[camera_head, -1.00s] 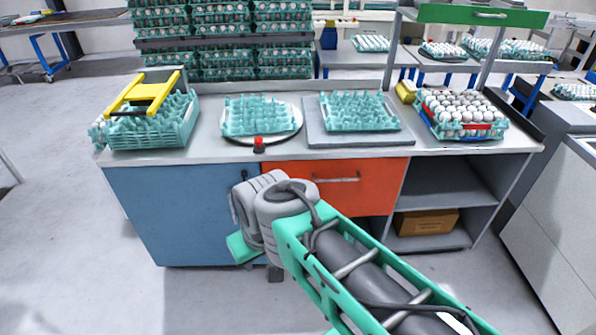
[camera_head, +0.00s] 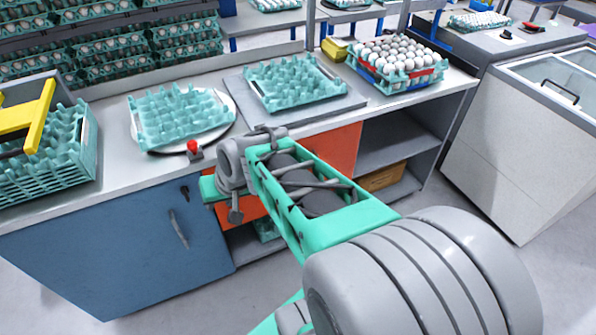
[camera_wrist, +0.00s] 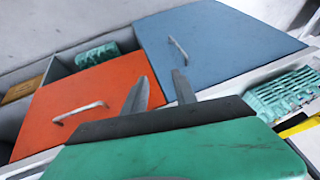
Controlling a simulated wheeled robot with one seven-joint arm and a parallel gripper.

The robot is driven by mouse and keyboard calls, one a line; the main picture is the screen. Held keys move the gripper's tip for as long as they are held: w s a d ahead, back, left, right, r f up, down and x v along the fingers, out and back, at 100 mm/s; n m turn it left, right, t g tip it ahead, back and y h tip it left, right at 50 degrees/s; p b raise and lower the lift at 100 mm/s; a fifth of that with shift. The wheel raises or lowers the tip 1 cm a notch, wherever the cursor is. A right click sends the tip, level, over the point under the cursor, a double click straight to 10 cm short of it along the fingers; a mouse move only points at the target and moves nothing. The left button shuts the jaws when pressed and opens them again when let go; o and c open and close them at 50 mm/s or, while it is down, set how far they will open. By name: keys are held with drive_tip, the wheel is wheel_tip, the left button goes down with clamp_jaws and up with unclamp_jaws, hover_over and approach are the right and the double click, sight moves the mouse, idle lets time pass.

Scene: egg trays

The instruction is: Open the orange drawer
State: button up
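The orange drawer (camera_head: 335,147) is under the counter, right of a blue cabinet door (camera_head: 125,240). It looks shut, and my arm hides its middle and handle in the head view. In the wrist view the drawer front (camera_wrist: 110,80) fills the left middle, and its pale bar handle (camera_wrist: 78,112) shows clear. My gripper (camera_wrist: 160,77) is open and empty, its two grey fingers spread. The fingers appear beside the drawer front, near the blue door, to the right of the handle and apart from it. The head view does not show the fingers clearly.
The grey counter (camera_head: 110,180) holds egg trays, a red button (camera_head: 194,148) and a crate of eggs (camera_head: 395,60). An open shelf with a cardboard box (camera_head: 383,177) is right of the drawer. A white chest (camera_head: 520,140) stands farther right.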

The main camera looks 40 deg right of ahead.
drive_tip(key=w+d+f+m+t+h+b, duration=0.1)
drive_tip(key=w+d+f+m+t+b, duration=0.2)
drive_tip(key=d+f+m+b, duration=0.45)
drive_tip(key=w+d+f+m+t+b, duration=0.35)
drive_tip(key=d+f, duration=0.35)
drive_tip(key=d, duration=0.4)
drive_tip(key=s+d+m+t+h+b, duration=0.1)
drive_tip(key=d+m+h, duration=0.1)
drive_tip(key=d, duration=0.2)
drive_tip(key=s+d+f+m+t+h, duration=0.1)
drive_tip(key=d+m, duration=0.2)
drive_tip(key=d, duration=0.1)
drive_tip(key=s+d+m+t+h+b, duration=0.1)
drive_tip(key=s+d+m+h, duration=0.1)
drive_tip(key=d, duration=0.2)
drive_tip(key=shift+y, duration=0.3)
drive_tip(key=x, duration=0.7)
drive_tip(key=shift+w+a, duration=0.2)
drive_tip(key=shift+a, duration=0.05)
drive_tip(key=shift+r, duration=0.1)
clamp_jaws()
